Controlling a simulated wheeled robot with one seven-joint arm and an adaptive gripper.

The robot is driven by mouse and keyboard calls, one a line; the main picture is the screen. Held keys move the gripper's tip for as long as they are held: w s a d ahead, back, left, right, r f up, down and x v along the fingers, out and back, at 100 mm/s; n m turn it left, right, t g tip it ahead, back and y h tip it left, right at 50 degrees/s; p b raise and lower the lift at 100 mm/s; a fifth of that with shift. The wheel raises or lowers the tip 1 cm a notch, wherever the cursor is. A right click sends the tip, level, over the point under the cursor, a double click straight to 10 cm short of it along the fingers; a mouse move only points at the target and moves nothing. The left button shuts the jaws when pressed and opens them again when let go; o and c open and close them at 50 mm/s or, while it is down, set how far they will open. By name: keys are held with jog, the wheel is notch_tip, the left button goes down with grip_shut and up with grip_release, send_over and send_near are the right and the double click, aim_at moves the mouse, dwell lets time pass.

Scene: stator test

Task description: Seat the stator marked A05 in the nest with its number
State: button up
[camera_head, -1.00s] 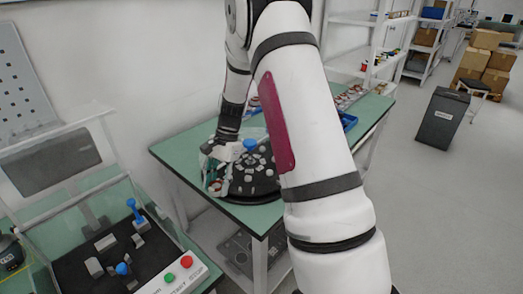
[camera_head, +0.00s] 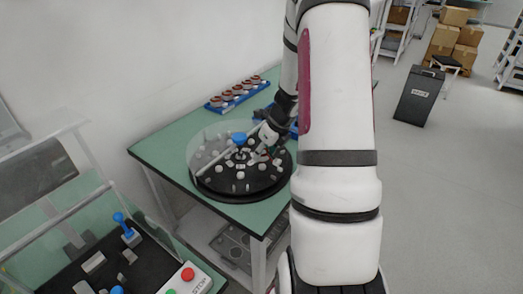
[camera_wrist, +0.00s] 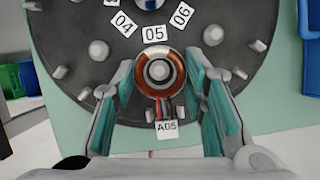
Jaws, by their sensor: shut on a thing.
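The stator marked A05 (camera_wrist: 143,82) is a copper-coloured ring with a grey middle, red and dark leads and a white tag (camera_wrist: 167,126) reading A05. My gripper (camera_wrist: 160,73) is shut on it, with a teal finger on each side. In the wrist view the stator appears just below the white 05 label (camera_wrist: 155,33) on the dark round plate (camera_wrist: 245,30). A round grey post shows in its middle; I cannot tell whether the ring is down around it or above it. In the head view my gripper (camera_head: 268,137) is over the plate's right side.
Neighbouring labels 04 (camera_wrist: 123,23) and 06 (camera_wrist: 181,14) stand beside grey posts. Small pegs ring the plate's edge. A clear guard (camera_head: 205,140) stands around the plate's left side.

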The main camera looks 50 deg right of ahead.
aim_at(264, 166)
jog(key=shift+f+b, duration=0.4)
jog(key=shift+f, duration=0.2)
dwell(0.3)
jog(key=shift+f+b, duration=1.35)
jog(key=shift+b, duration=0.1)
dwell(0.4)
jog(key=o, duration=1.3)
jog(key=shift+s, duration=0.1)
jog(key=v, duration=1.2)
